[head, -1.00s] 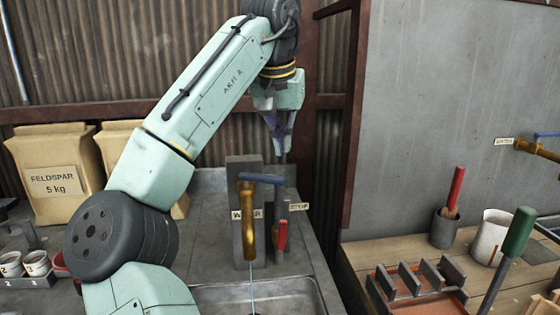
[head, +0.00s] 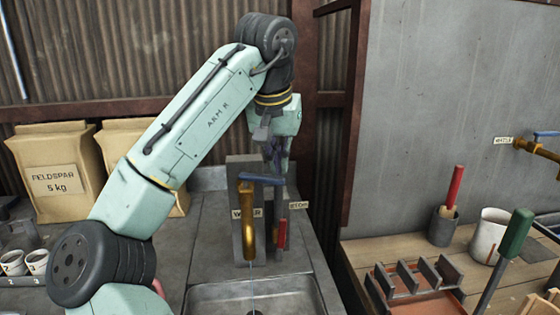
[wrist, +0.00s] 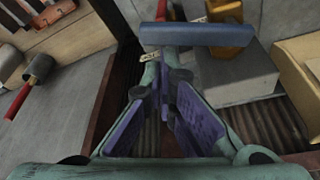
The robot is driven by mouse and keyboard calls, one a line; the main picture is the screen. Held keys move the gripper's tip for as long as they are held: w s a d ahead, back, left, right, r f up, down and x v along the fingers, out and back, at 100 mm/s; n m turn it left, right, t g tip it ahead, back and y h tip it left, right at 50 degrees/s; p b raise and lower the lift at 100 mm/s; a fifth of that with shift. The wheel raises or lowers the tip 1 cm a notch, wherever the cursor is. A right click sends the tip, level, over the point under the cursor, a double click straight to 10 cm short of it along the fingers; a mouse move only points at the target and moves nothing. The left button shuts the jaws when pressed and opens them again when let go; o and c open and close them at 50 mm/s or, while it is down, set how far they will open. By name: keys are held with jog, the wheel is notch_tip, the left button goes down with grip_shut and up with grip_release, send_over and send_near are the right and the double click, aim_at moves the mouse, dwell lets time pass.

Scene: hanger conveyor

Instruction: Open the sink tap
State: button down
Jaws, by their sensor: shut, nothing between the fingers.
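The brass sink tap (head: 248,222) stands on a grey block behind the sink basin (head: 215,295), with a sign partly hidden behind it.
A red-handled item (head: 282,235) and a STOP sign (head: 298,205) are right of the tap. Another brass tap with a blue lever (head: 538,148) is on the right wall. A wooden bench (head: 400,250) holds pots and tools. Feldspar bags (head: 55,180) stand at left.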

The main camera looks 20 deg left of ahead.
aim_at(279, 179)
jog(key=shift+s+d+m+h, duration=0.15)
jog(key=shift+s+m+h, duration=0.2)
jog(key=shift+m, duration=0.35)
jog(key=s+m, duration=0.1)
jog(key=m, duration=0.1)
jog(key=s+m+h, duration=0.1)
jog(key=m, duration=0.1)
jog(key=shift+s+d, duration=0.15)
jog(key=shift+s, duration=0.2)
jog(key=shift+s+m+g, duration=0.3)
jog(key=shift+s, duration=0.2)
dwell(0.4)
